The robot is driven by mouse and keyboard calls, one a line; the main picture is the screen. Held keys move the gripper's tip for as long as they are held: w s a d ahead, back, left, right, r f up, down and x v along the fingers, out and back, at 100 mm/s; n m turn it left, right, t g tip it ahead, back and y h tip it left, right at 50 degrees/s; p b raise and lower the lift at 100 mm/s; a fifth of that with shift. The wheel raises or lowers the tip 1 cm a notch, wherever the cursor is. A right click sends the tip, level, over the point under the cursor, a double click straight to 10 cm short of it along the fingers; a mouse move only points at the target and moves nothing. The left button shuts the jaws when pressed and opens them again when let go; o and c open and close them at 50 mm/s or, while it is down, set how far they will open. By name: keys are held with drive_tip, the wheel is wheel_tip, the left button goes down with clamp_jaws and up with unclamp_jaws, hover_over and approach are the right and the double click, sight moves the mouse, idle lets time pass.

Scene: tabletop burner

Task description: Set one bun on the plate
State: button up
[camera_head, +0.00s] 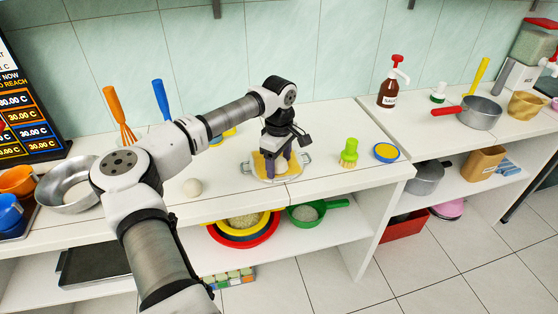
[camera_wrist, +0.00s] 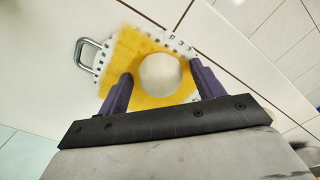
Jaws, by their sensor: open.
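A round white bun (camera_wrist: 160,74) rests on the yellow surface of a pale, notched-edged piece with metal handles (camera_wrist: 113,62). This handled piece (camera_head: 249,169) stands near the counter's front edge in the head view. I cannot tell whether it is the plate. My gripper (camera_head: 278,168) points down over it. In the wrist view, its two purple fingers (camera_wrist: 160,78) are open, one on each side of the bun; I cannot tell whether they touch it. A second round white bun (camera_head: 192,187) lies on the bare counter to the left.
A green brush (camera_head: 349,153) and a blue-rimmed yellow disc (camera_head: 386,152) stand right of my gripper. A metal bowl (camera_head: 68,185) is at the left. A sauce bottle (camera_head: 391,87) and a red-handled pot (camera_head: 480,112) stand on the right counter. Colored bowls (camera_head: 245,228) sit below.

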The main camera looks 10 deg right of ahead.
sight(279, 159)
wheel_tip(279, 159, up, 12)
drive_tip(key=b, duration=0.2)
